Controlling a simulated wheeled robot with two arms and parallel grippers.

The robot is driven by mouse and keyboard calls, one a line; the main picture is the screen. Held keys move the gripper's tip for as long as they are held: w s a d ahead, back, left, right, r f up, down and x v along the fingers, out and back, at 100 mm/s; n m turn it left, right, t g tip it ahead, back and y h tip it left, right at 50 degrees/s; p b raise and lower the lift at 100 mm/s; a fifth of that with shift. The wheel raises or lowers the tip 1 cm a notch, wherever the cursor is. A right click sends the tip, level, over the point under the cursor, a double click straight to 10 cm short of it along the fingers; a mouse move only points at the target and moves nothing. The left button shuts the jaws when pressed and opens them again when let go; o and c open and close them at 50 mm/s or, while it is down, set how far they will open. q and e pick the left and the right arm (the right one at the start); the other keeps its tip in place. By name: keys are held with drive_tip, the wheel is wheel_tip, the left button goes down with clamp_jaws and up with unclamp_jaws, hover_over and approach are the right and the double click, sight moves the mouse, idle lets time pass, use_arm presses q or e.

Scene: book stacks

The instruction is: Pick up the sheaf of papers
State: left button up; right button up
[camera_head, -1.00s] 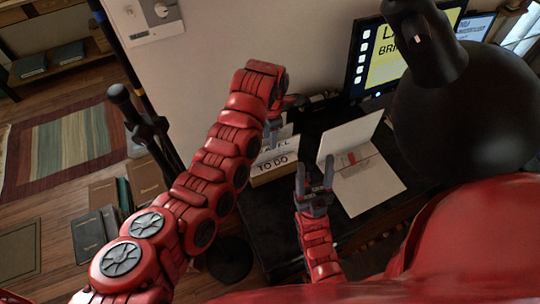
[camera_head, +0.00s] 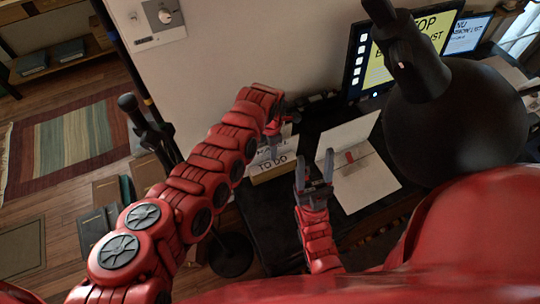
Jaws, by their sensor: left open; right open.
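White papers (camera_head: 368,184) with a small red mark lie on the dark desk at the right, in what looks like an open white folder. A tray labelled "TO DO" (camera_head: 272,165) with white paper in it stands left of them, partly hidden by my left arm. I cannot tell which is the sheaf. My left gripper (camera_head: 272,143) is over the back of the tray, open and seen side-on. My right gripper (camera_head: 314,166) is open, its fingers pointing up the picture, between the tray and the white papers. Nothing shows between its fingers.
A monitor (camera_head: 410,50) stands behind the papers. A large black rounded object (camera_head: 455,115) blocks the view at the right. A black stand (camera_head: 150,130) rises left of my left arm. Books (camera_head: 97,225) lie on the floor at the left.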

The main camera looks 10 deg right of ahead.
use_arm(q)
drive_tip(key=shift+f+b, duration=0.25)
drive_tip(key=shift+b, duration=0.1)
idle(0.3)
clamp_jaws()
idle(0.5)
